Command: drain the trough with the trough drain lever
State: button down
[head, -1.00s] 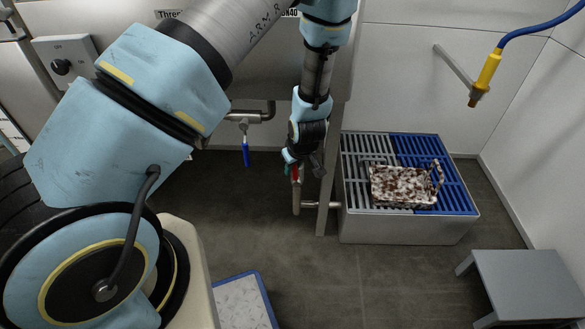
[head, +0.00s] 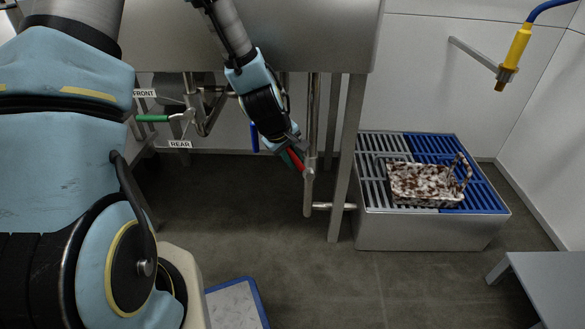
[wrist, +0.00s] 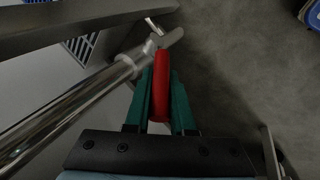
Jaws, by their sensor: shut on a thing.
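The red lever (head: 296,160) sits at a valve on a thin vertical steel pipe (head: 308,195) under the steel tank (head: 310,40). It slants up and left from the pipe. My gripper (head: 291,156) is shut on the red lever, its green fingers on either side. In the wrist view the red lever (wrist: 161,85) stands between the fingers (wrist: 161,95), with its metal end by a shiny pipe (wrist: 75,110). A short horizontal pipe (head: 333,206) runs from the vertical pipe's lower part toward a slatted steel box (head: 430,232). No label on the red lever can be seen.
A blue lever (head: 254,138) and a green lever (head: 152,118), near FRONT and REAR labels, hang left of my gripper. A tank leg (head: 347,165) stands just right. A speckled basket (head: 427,184) sits on the box. A grey bench (head: 550,285) is at right. The middle floor is clear.

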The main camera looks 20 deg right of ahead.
jog(key=shift+a+f+g+h+b, duration=0.25)
jog(key=shift+f+g+h+b, duration=0.1)
jog(key=shift+b, duration=0.25)
jog(key=shift+a, duration=0.1)
jog(key=c, duration=0.8)
grip_release()
jog(key=shift+w+r, duration=0.1)
jog(key=shift+o, duration=0.2)
jog(key=p+v, duration=0.4)
jog(key=v, duration=0.6)
jog(key=shift+a+r, duration=0.2)
jog(key=shift+r, duration=0.1)
